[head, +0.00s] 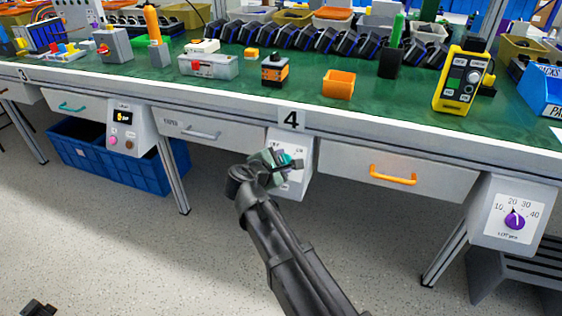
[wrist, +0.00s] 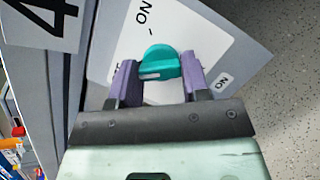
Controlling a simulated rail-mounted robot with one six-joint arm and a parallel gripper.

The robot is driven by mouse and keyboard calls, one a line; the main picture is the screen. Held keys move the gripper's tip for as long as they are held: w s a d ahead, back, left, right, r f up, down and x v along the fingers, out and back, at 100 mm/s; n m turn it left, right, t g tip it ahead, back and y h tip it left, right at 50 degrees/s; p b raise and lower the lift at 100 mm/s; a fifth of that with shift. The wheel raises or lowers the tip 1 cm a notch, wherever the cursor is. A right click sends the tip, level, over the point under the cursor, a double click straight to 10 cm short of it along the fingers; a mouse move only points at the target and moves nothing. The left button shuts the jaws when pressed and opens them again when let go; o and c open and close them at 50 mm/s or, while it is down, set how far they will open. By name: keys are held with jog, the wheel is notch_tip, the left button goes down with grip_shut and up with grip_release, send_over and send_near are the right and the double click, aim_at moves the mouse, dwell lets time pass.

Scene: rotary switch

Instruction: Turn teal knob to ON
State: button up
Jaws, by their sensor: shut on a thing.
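The teal knob (wrist: 160,62) sits on a white label plate of a grey box under the bench. In the wrist view it lies between the two purple fingers of my gripper (wrist: 159,72), which is shut on it. The knob's bar lies roughly across the gap, with a white mark near its left end. Lettering shows above the knob and in a small box at lower right; part of the label is hidden by the fingers.
A number 4 sign (head: 291,119) is above the box on the bench edge. Drawers flank it, with a grey handle (head: 201,134) left and an orange handle (head: 393,175) right. A purple dial (head: 515,218) is at far right. A blue crate (head: 100,158) stands beneath the bench.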

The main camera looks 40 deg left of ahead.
jog(key=m, duration=0.2)
jog(key=m+g+h+p, duration=0.1)
jog(key=m, duration=0.1)
jog(key=shift+a+r+m, duration=0.1)
jog(key=shift+r+m, duration=0.1)
jog(key=shift+m, duration=0.1)
jog(key=m+g+p, duration=0.1)
jog(key=m+p, duration=0.1)
jog(key=m, duration=0.2)
jog(key=m+g+p, duration=0.1)
jog(key=m, duration=0.2)
jog(key=shift+m, duration=0.4)
jog(key=shift+w+m+g+p, duration=0.1)
jog(key=shift+m+g+p, duration=0.6)
jog(key=shift+m, duration=1.1)
jog(key=shift+y, duration=0.3)
jog(key=o, duration=0.9)
